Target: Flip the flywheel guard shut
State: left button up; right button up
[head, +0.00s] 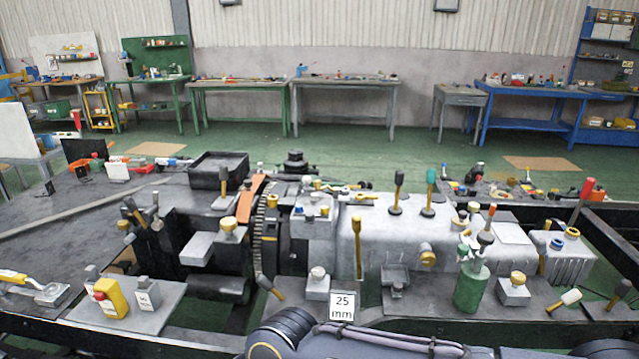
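The flywheel (259,235) is a dark toothed wheel seen nearly edge-on, left of centre on the chassis in the head view. An orange plate (251,197), which looks like the flywheel guard, stands tilted at the upper left of the wheel. The wheel's toothed rim shows uncovered along its front side. The guard's hinge is too small to make out. Neither of my grippers shows; only dark rounded parts, apparently mine, appear along the bottom edge.
A grey engine block (385,240) with upright levers lies right of the flywheel. A black tray (219,171) sits behind left. A yellow-handled dipstick-like rod (357,245), a green bottle (471,287) and a "25 mm" sign (342,306) stand nearer. Workbenches line the far wall.

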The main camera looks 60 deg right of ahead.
aim_at(250, 186)
jog(key=z, duration=1.8)
jog(key=i+j+z, duration=1.05)
jog(key=i+j, duration=0.1)
